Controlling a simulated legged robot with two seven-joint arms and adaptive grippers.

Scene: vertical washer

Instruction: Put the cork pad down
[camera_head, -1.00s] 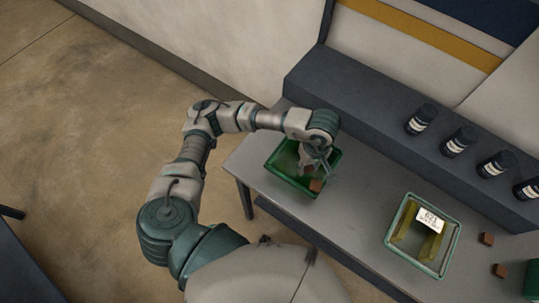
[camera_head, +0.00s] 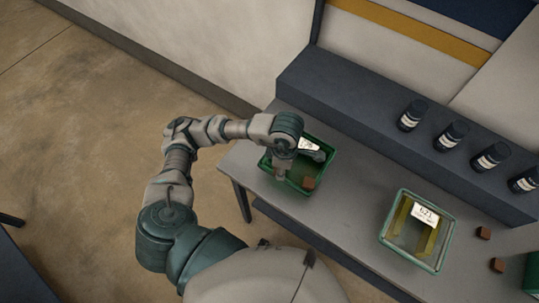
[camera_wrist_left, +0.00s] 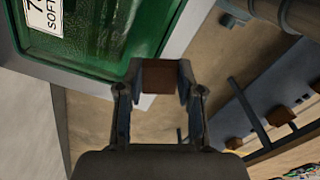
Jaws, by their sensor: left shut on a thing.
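My left gripper (camera_head: 283,172) reaches down at the front left part of a green bin (camera_head: 263,163) in the head view. In the left wrist view its two fingers are shut on a brown cork pad (camera_wrist_left: 160,77), which sits level between the fingertips. The bin (camera_wrist_left: 95,50) with a white label lies just beyond the pad there. In the head view a brown block (camera_head: 308,183) shows near the bin's front right corner; I cannot tell if it is the held pad. My right gripper is not in view.
A second green-rimmed bin (camera_head: 448,240) with a label stands to the right on the grey table (camera_head: 350,190). Brown blocks (camera_head: 483,233) lie beside it. Several dark bottles (camera_head: 412,115) stand on the raised ledge behind. The table between the bins is clear.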

